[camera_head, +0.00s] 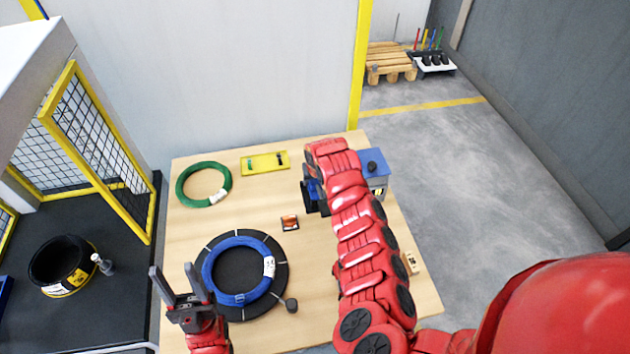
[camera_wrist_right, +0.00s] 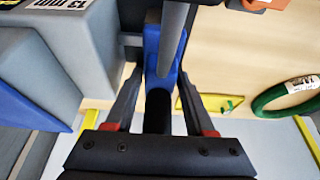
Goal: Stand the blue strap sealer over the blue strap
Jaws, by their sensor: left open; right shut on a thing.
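A blue coil (camera_head: 210,270) with a white label lies flat on a black round turntable (camera_head: 282,270) at the front left of the table. A small blue band (camera_head: 238,298) shows across its near side; I cannot tell surely that it is the blue strap. My right gripper (camera_head: 313,192) is at the back right of the table, beside a blue-topped box, partly hidden by my arm. In the right wrist view its fingers (camera_wrist_right: 157,85) are shut on the blue strap sealer (camera_wrist_right: 165,52), which has a grey handle. My left gripper (camera_head: 174,273) is open and empty, left of the coil.
The blue-topped box (camera_head: 374,160) stands close by the right gripper; its label reads 13 mm in the wrist view. A green coil (camera_head: 180,190), a yellow tray (camera_head: 255,169) and a small orange-and-black item (camera_head: 290,222) lie on the table. A mesh-fenced machine stands left.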

